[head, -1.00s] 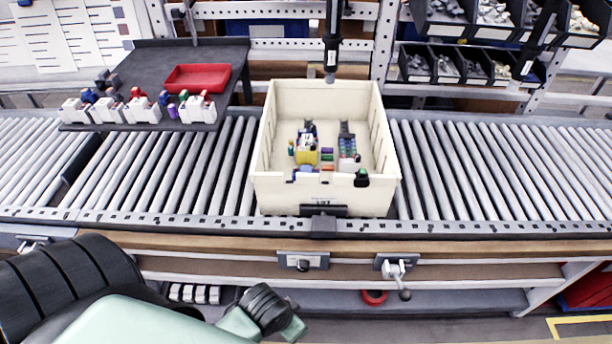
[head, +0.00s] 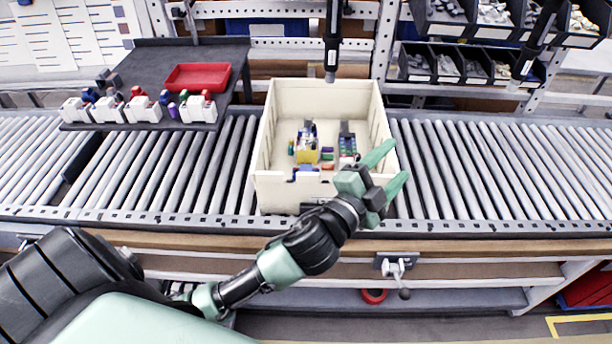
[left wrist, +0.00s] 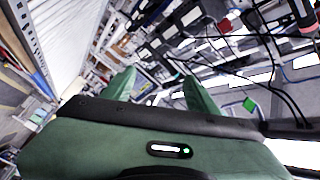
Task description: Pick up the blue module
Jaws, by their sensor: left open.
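A blue-topped white module (head: 88,97) stands at the left end of a row on the dark shelf in the head view. Some blue also shows on a small part (head: 306,168) at the near inner wall of the cream bin (head: 285,186). I cannot tell which of them is the blue module. My left gripper (head: 398,159) is open and empty, its green fingers pointing up and right over the bin's right front corner. Its fingers also show apart in the left wrist view (left wrist: 160,88), with no module between them. My right gripper is not in view.
The bin stands on a roller conveyor (head: 480,165) and holds several small parts, including a yellow-and-white one (head: 307,153). A red tray (head: 198,77) lies behind the module row. A black tool (head: 332,50) hangs above the bin's back.

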